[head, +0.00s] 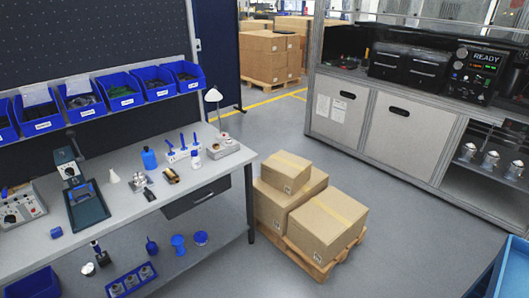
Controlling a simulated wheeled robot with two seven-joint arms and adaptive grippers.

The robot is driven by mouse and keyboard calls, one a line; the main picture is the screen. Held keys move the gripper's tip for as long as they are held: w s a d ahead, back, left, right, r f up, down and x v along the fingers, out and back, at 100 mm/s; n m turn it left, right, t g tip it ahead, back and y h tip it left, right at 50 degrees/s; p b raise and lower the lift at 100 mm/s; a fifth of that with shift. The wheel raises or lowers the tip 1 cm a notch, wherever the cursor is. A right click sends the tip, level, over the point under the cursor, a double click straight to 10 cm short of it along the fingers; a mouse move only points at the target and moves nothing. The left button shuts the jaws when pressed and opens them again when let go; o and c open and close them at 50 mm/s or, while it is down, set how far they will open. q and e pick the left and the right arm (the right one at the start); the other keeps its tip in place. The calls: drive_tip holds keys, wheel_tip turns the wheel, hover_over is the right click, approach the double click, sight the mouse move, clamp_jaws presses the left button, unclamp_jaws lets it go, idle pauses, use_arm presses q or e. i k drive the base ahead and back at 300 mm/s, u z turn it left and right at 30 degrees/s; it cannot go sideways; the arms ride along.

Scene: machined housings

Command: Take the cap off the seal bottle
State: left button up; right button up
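Two small bottles stand on the workbench (110,212) at left in the head view. One is a white bottle (196,161) beside a small rack with blue-handled tools. The other is a blue bottle (149,159) further left. No readable label shows which is the seal bottle, and both are too small to tell their caps clearly. Neither of my grippers is in view.
A grey box with a lamp (222,148) stands right of the white bottle. A white funnel (114,176) and metal parts (140,181) lie to the left. Blue bins (119,91) hang behind. Stacked cartons (326,222) stand on a pallet right of the bench.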

sight(196, 162)
drive_tip(key=z, duration=0.7)
drive_tip(key=i, duration=1.55)
drive_tip(key=u, duration=0.5)
drive_tip(key=i, duration=0.75)
drive_tip(key=u, duration=0.8)
